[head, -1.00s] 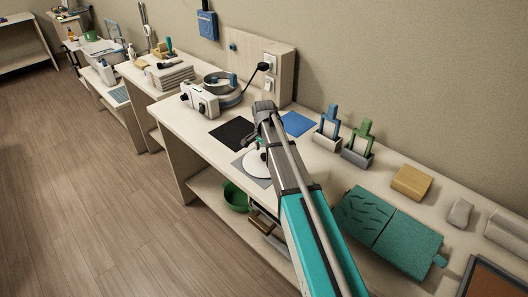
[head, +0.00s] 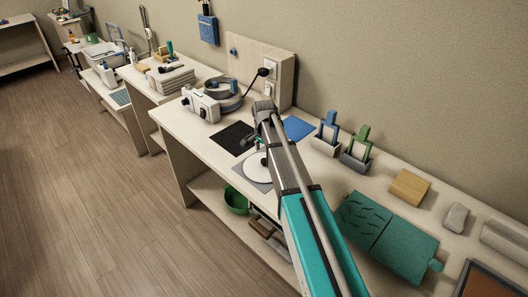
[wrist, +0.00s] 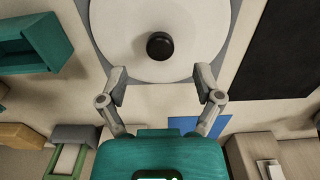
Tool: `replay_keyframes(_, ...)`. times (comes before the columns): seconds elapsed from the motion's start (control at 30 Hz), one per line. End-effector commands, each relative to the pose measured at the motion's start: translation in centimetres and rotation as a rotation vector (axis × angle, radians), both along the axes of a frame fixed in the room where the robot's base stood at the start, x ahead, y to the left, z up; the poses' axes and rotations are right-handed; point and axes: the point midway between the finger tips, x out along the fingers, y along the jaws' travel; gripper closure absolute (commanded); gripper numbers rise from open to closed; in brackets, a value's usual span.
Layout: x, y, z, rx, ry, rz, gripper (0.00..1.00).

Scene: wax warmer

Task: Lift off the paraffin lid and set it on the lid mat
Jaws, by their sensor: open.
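The paraffin lid, a white disc (head: 257,168) with a black knob, lies on a grey square mat (head: 268,187) at the front of the bench. It also shows at the top of the wrist view (wrist: 190,40), with its dark knob (wrist: 160,46) centred beyond my fingertips. My gripper (head: 244,142) is open and empty, above and behind the lid in the head view. In the wrist view its two fingers (wrist: 160,77) stand wide apart, clear of the knob. The round warmer (head: 226,97) stands uncovered farther back on the bench.
A black mat (head: 232,136) and a blue mat (head: 299,127) lie beside the grey one. A white control box (head: 201,104) adjoins the warmer. To the right are two holders with blue and green tools, a yellow block (head: 409,187) and a green pad (head: 400,250).

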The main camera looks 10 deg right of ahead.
Motion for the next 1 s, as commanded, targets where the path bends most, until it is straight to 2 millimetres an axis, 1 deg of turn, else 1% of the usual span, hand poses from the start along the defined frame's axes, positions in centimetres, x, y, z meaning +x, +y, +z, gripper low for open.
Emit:
replay_keyframes(0.03,0.0,0.0,0.3,0.0,0.0,0.0,0.16)
replay_keyframes(1.0,0.0,0.0,3.0,0.0,0.0,0.0,0.16)
